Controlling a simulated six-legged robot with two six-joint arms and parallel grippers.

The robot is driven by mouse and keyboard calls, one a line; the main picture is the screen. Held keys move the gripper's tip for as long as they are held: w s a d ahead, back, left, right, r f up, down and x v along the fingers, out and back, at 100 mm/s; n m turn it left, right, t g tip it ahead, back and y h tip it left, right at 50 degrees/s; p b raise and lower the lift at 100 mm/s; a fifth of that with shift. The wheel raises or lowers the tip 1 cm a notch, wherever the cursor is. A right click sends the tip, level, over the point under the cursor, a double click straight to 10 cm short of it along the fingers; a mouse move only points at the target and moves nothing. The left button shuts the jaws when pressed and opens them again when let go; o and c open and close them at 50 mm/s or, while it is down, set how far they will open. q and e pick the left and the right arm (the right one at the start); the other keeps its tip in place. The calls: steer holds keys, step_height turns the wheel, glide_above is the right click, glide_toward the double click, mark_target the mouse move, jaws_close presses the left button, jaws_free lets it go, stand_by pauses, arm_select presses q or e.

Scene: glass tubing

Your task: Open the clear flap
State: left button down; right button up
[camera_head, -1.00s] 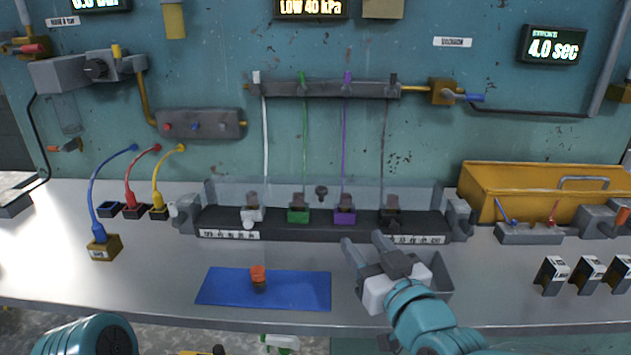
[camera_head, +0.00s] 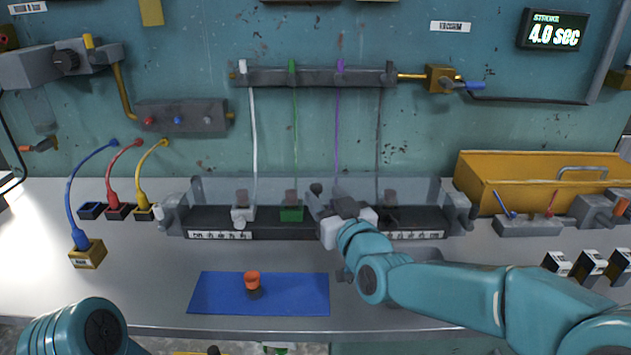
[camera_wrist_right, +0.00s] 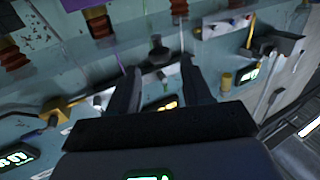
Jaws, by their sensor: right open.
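The clear flap (camera_head: 268,190) is a see-through panel standing along the dark connector rack (camera_head: 205,220) at the foot of the wall. A dark round knob (camera_head: 316,188) sits at its middle. My right gripper (camera_head: 325,204) is at the flap's middle, close to the knob, and hides the purple connector. In the right wrist view, its two fingers (camera_wrist_right: 162,78) are apart, and the knob (camera_wrist_right: 158,48) shows just beyond and between their tips. Contact cannot be told. My left arm shows at the lower left, but its gripper is out of view.
A blue mat (camera_head: 210,293) with an orange-topped piece (camera_head: 252,282) lies in front of the rack. A yellow bin (camera_head: 530,178) stands to the right. Plugs with blue, red and yellow cables (camera_head: 86,254) stand left. Coloured lines rise behind the flap.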

mark_target(318, 189)
steer(key=x, duration=0.5)
steer(key=shift+w+a+p, duration=0.1)
steer(key=shift+p, duration=0.2)
